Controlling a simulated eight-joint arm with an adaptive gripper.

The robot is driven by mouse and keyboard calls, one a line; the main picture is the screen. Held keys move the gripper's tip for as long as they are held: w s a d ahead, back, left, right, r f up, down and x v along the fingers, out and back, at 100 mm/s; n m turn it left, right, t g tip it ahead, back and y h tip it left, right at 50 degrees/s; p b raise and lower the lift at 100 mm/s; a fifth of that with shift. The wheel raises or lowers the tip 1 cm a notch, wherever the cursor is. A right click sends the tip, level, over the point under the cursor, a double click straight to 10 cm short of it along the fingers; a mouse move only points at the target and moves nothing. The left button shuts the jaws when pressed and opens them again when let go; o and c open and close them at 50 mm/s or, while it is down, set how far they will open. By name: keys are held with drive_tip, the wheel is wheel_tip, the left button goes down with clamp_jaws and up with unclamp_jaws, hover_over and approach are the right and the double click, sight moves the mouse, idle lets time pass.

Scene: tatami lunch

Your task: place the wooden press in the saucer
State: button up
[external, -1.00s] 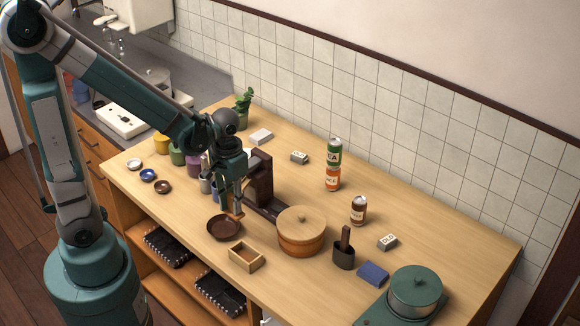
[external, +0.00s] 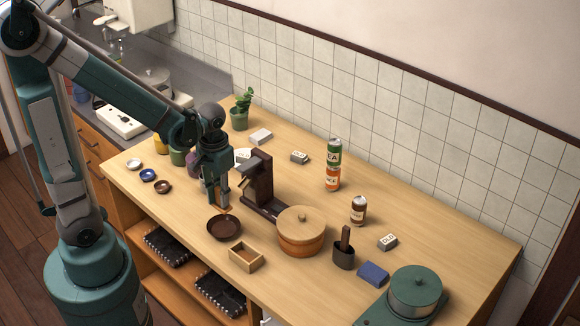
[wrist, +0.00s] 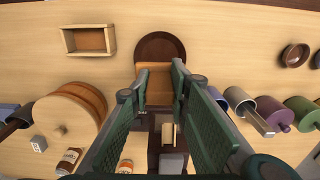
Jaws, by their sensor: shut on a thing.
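The wooden press (wrist: 159,90) is a light orange-brown block held between the fingers of my gripper (wrist: 161,75). In the external view only a small part of the press (external: 227,212) shows below my gripper (external: 219,200). The saucer (wrist: 160,37) is a round dark brown dish, lying just beyond the press in the wrist view, its near side hidden by the press. In the external view the saucer (external: 224,236) is just below my fingertips. Whether the press touches the saucer, I cannot tell.
An open wooden box (external: 246,262) sits in front of the saucer, and a round lidded wooden tub (external: 301,242) is to its right. A dark brown stand (external: 262,183) rises close behind my gripper. Several cups and small bowls (external: 163,186) are to the left.

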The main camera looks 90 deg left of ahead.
drive_tip(key=shift+f+b, duration=0.5)
drive_tip(key=shift+f, duration=2.35)
drive_tip(key=shift+f, duration=0.1)
drive_tip(key=shift+f+b, duration=0.45)
drive_tip(key=shift+f, duration=1.55)
drive_tip(key=shift+f, duration=0.2)
drive_tip(key=o, duration=0.9)
drive_tip(key=shift+r, duration=0.1)
drive_tip(key=shift+r, duration=0.2)
drive_tip(key=shift+r+p, duration=1.1)
drive_tip(key=shift+r, duration=4.85)
drive_tip(key=shift+d, duration=0.1)
